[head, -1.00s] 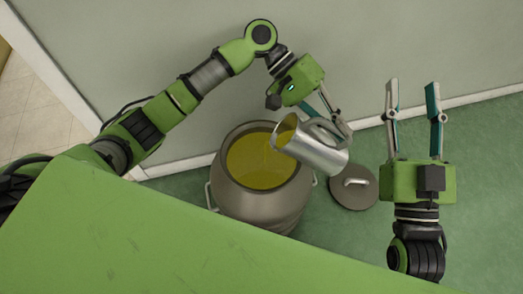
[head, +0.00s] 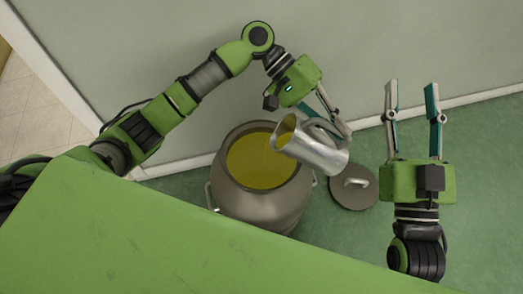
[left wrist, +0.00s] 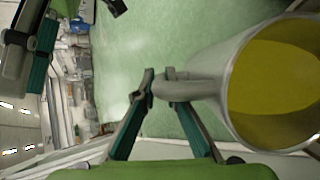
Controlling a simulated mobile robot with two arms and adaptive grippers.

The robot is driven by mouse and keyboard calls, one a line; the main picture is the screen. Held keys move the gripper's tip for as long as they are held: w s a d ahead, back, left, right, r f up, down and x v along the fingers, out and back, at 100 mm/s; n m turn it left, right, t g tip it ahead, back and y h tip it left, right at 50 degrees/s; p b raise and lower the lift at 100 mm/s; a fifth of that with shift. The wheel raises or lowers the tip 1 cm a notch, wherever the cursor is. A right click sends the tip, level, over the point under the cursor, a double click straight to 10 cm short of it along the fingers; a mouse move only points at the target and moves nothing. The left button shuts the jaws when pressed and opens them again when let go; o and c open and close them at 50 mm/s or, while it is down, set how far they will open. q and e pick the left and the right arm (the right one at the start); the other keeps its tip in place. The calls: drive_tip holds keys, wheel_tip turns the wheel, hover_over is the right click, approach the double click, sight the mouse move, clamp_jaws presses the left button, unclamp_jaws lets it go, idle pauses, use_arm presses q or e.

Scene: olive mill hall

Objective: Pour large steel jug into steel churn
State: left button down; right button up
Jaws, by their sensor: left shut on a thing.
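The large steel jug (head: 312,148) is tilted, its mouth at the upper right rim of the steel churn (head: 262,202). The churn stands open on the floor and holds yellow-green oil (head: 260,165). My left gripper (head: 338,128) is shut on the jug's handle. In the left wrist view the gripper's fingertips (left wrist: 162,88) close on the handle, and the jug (left wrist: 232,75) shows yellow-green oil inside. A thin stream at the jug's lip is hard to make out now. My right gripper (head: 412,88) is open and empty, to the right of the jug.
A round grey lid (head: 352,196) with a handle lies on the green floor (head: 480,150), right of the churn. A pale wall (head: 400,40) runs behind. My green body surface fills the lower left of the head view.

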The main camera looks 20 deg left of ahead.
use_arm(q)
drive_tip(key=shift+a+r+h, duration=0.3)
drive_tip(key=shift+a+h, duration=0.15)
drive_tip(key=shift+h, duration=0.25)
idle(3.5)
